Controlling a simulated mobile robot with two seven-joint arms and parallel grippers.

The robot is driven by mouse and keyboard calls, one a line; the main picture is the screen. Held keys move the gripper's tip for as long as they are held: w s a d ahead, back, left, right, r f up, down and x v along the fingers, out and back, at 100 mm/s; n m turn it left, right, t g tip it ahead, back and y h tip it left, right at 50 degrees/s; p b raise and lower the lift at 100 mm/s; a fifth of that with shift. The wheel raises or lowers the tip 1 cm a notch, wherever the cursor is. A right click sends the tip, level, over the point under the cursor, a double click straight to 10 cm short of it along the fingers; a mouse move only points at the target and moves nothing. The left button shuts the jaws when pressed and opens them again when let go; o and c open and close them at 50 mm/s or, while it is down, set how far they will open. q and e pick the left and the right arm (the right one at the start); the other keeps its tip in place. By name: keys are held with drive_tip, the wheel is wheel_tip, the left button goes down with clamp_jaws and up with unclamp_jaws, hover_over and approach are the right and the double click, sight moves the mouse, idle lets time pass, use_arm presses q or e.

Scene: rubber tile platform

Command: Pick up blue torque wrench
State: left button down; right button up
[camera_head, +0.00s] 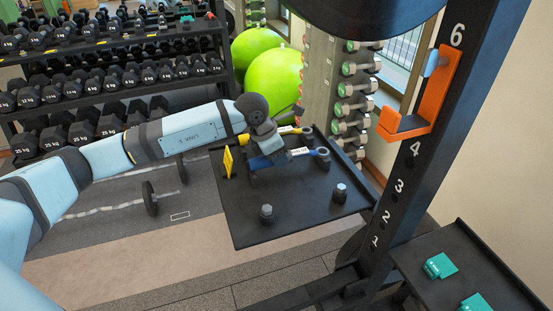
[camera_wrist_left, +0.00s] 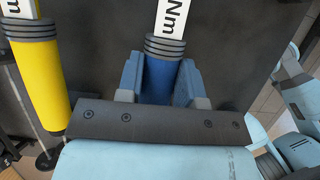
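The blue torque wrench (camera_head: 303,153) lies over the black tray at the end of my left arm, its ring head pointing right. In the left wrist view its blue handle (camera_wrist_left: 160,78) is between the two light-blue fingers of my left gripper (camera_wrist_left: 161,80), which sit against both sides. In the head view the left gripper (camera_head: 264,160) is at the handle end and partly hides it. I cannot tell whether the wrench touches its support. A yellow wrench (camera_head: 287,131) lies behind it, and its yellow handle (camera_wrist_left: 38,85) shows left in the wrist view. My right gripper is out of view.
A rack upright with an orange hook (camera_head: 408,120) stands right. A second tray (camera_head: 475,275) holds teal items. Dumbbell racks stand behind.

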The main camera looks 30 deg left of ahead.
use_arm(q)
wheel_tip(320, 180, up, 20)
drive_tip(key=p, duration=0.1)
idle(0.7)
drive_tip(key=c, duration=1.3)
unclamp_jaws()
drive_tip(key=shift+c, duration=0.2)
clamp_jaws()
